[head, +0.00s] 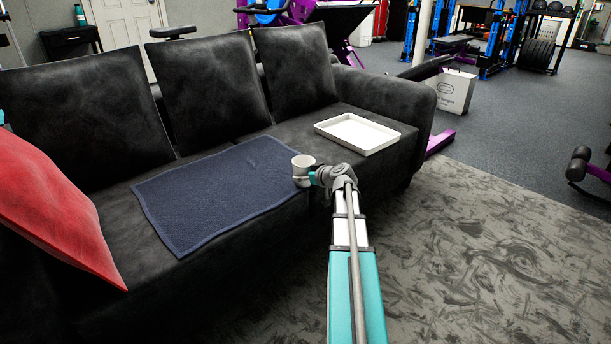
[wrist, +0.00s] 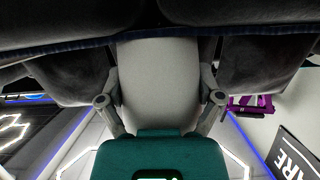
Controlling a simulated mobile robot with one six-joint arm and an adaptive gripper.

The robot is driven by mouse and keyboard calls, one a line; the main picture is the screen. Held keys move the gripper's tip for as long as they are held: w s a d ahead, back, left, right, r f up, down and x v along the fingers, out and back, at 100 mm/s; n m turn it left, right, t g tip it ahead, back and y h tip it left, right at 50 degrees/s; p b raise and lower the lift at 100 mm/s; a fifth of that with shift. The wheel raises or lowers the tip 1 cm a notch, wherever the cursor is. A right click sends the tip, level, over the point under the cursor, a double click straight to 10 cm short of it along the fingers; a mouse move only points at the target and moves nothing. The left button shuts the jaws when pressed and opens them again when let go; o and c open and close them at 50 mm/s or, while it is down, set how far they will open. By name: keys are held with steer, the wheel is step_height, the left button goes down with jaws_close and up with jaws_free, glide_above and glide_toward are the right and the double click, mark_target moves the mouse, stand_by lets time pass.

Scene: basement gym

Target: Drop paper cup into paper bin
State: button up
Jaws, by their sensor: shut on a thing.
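My gripper (head: 309,178) is shut on the pale paper cup (head: 303,161), above the front edge of the sofa. The cup looks roughly upright, near the right edge of a dark blue towel. In the wrist view, the cup (wrist: 158,65) fills the middle, between the two grey fingers of my gripper (wrist: 160,88). The cup's far end is cut off or dark there. I cannot make out a paper bin for certain in either view.
A black sofa (head: 255,125) holds the blue towel (head: 215,190), a white tray (head: 357,132) and a red cushion (head: 45,205). A white printed bag or box (head: 457,90) stands on the floor beyond the sofa. The patterned rug (head: 480,250) at right is clear.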

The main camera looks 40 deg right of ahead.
steer(key=shift+f, duration=0.25)
steer(key=o, duration=0.7)
steer(key=shift+o, duration=0.2)
steer(key=shift+r, duration=0.25)
steer(key=shift+r+p, duration=0.35)
steer(key=shift+p, duration=0.15)
steer(key=p+v, duration=0.4)
steer(key=v, duration=0.8)
steer(key=shift+c, duration=0.3)
